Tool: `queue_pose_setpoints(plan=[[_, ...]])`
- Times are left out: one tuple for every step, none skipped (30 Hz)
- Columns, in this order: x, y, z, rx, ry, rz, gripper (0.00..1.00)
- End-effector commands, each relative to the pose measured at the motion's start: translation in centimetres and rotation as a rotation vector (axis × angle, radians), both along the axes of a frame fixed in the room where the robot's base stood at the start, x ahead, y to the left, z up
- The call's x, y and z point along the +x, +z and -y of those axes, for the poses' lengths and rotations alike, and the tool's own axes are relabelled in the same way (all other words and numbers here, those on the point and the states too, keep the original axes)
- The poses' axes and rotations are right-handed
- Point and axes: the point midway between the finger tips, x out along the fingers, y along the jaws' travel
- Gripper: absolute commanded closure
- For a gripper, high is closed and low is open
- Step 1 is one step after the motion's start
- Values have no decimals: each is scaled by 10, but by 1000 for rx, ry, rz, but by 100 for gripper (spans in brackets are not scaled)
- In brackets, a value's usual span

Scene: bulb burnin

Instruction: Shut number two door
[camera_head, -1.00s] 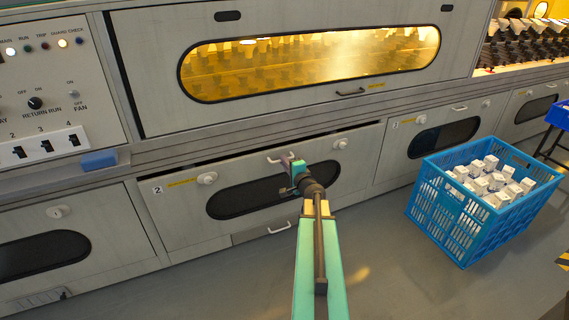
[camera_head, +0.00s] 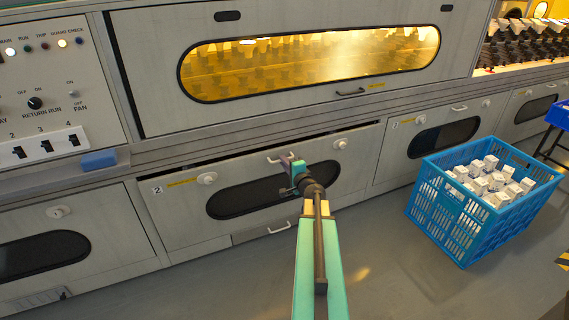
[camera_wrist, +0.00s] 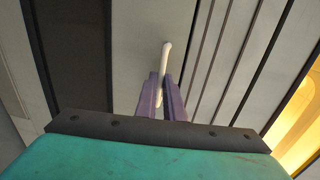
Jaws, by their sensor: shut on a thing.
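The number two door (camera_head: 170,222) is a pale grey lower panel with a "2" label, a dark oval window and two round white knobs. A dark gap runs along its top edge, so it stands slightly ajar. Its white bar handle (camera_head: 274,159) is near the top middle. My gripper (camera_head: 288,163) is at this handle. In the wrist view the purple fingers of my gripper (camera_wrist: 168,95) are shut on the handle (camera_wrist: 166,50), whose far end sticks out beyond them. My arm hides part of the window.
A blue crate (camera_head: 440,217) of white boxes stands on the floor at the right, in front of the number three door (camera_head: 392,160). A control panel (camera_head: 60,75) is at upper left. The upper door (camera_head: 150,75) with a lit window is closed. Floor left of my arm is clear.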

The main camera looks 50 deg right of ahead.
Motion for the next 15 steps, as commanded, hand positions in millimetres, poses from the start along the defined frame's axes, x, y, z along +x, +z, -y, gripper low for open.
queue_pose_setpoints(plan=[[0,0,0,0,0,0,100],[1,0,0,0,0,0,100],[2,0,1,0,0,0,100],[3,0,1,0,1,0,100],[4,0,2,0,1,0,100],[7,0,3,0,1,0,100],[10,0,4,-1,1,1,100],[13,0,6,-1,2,1,100],[17,1,7,-2,2,0,100],[20,1,8,-2,2,0,100],[23,2,10,-1,2,1,100],[26,3,11,-1,1,1,100],[29,3,12,-1,1,1,100],[31,3,13,-1,1,1,100],[33,4,13,-1,1,1,100]])
